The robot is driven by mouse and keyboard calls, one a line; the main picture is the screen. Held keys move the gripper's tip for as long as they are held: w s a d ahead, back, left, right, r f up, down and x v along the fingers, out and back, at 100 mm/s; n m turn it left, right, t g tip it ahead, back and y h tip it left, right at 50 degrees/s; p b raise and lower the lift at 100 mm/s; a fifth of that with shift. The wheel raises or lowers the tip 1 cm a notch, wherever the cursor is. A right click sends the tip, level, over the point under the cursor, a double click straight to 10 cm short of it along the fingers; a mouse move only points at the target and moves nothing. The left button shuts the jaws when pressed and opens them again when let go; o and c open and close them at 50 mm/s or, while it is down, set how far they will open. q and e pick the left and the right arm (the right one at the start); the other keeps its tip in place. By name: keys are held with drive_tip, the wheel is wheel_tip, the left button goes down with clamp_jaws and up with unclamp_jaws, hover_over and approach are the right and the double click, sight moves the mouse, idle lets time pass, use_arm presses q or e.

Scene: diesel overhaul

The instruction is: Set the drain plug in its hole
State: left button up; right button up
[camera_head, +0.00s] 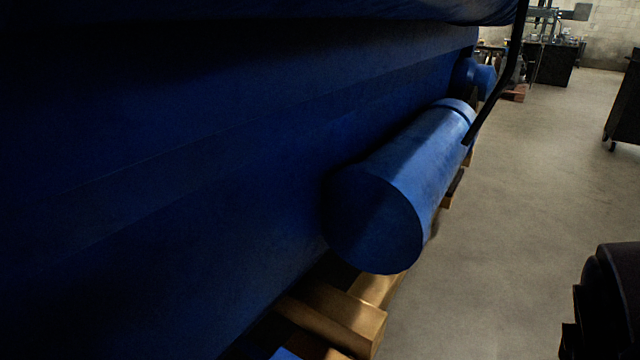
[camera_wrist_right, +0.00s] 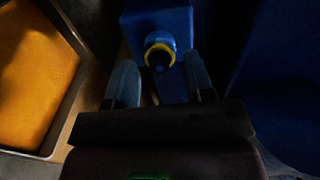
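In the right wrist view, my right gripper (camera_wrist_right: 162,82) has its two fingers spread apart, with nothing visible held between them. Just beyond the fingertips is a blue block (camera_wrist_right: 158,20) with a round blue boss, a yellow ring (camera_wrist_right: 160,48) and a dark round centre. I cannot tell whether that dark centre is an empty hole or a plug seated in it. No loose drain plug can be made out in either view. My left gripper is in neither view, and the head view shows no gripper.
A large dark blue engine body (camera_head: 180,150) fills the left of the head view, with a blue cylinder (camera_head: 390,195) on its side and wooden blocks (camera_head: 335,315) below. A rimmed tray of orange liquid (camera_wrist_right: 35,75) lies left in the wrist view.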

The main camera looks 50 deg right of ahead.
use_arm(q)
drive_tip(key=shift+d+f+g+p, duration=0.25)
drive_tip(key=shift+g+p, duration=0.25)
drive_tip(key=shift+p, duration=0.4)
use_arm(e)
drive_tip(key=s, duration=1)
drive_tip(key=shift+s+d, duration=0.4)
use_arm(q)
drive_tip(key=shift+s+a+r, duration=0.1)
